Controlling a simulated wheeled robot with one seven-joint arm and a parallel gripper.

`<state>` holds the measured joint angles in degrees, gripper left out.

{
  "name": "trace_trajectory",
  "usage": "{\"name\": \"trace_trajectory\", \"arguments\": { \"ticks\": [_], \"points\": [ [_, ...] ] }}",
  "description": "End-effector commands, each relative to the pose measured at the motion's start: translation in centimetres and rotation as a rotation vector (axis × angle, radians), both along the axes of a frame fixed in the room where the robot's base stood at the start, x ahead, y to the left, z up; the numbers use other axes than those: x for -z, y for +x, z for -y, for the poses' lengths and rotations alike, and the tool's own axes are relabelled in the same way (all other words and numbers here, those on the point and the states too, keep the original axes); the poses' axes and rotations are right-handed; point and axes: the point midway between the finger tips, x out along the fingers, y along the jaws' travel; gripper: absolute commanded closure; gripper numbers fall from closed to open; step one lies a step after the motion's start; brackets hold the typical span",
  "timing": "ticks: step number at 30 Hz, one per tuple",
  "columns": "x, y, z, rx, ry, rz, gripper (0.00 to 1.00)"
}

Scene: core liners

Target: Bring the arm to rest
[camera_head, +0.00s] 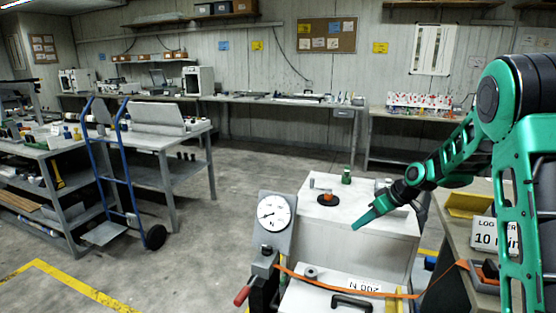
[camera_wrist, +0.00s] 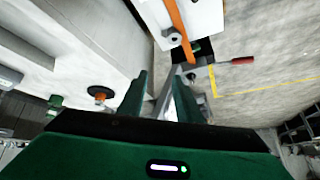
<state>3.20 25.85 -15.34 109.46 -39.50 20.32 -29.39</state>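My green arm reaches in from the right in the head view. My gripper (camera_head: 358,226) hangs in the air, tilted down to the left, near the white cabinet (camera_head: 385,232). In the wrist view, my gripper (camera_wrist: 160,78) shows two green fingers standing apart with a gap between them. Nothing is held between them; the grey shape in the gap appears to lie beyond. The head view shows the fingers from the side only.
A dial gauge (camera_head: 273,212) stands left of the gripper. An orange knob (camera_head: 328,197) and a green bottle (camera_head: 346,175) are on the cabinet top. A yellow tray (camera_head: 467,205) and a sign (camera_head: 494,237) are at right. A blue hand truck (camera_head: 120,170) stands left.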

Motion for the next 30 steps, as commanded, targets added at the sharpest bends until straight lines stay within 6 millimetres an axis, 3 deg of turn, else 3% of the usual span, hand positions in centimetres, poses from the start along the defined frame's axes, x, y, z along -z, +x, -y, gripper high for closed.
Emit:
{"name": "trace_trajectory", "arguments": {
  "ticks": [1, 6, 11, 15, 24, 30],
  "points": [
    [-1.3, -1.7, 1.3, 0.046, -0.015, -0.022, 0.69],
    [-3.9, -7.8, 5.2, 0.211, -0.064, -0.124, 0.69],
    [-5.9, -14.4, 8.3, 0.377, -0.099, -0.22, 0.69],
    [-7.1, -20.8, 10.4, 0.526, -0.118, -0.304, 0.69],
    [-8.2, -35.4, 12.7, 0.856, -0.134, -0.484, 0.69],
    [-7.8, -43.5, 12.9, 1.046, -0.128, -0.583, 0.69]
  ]
}}
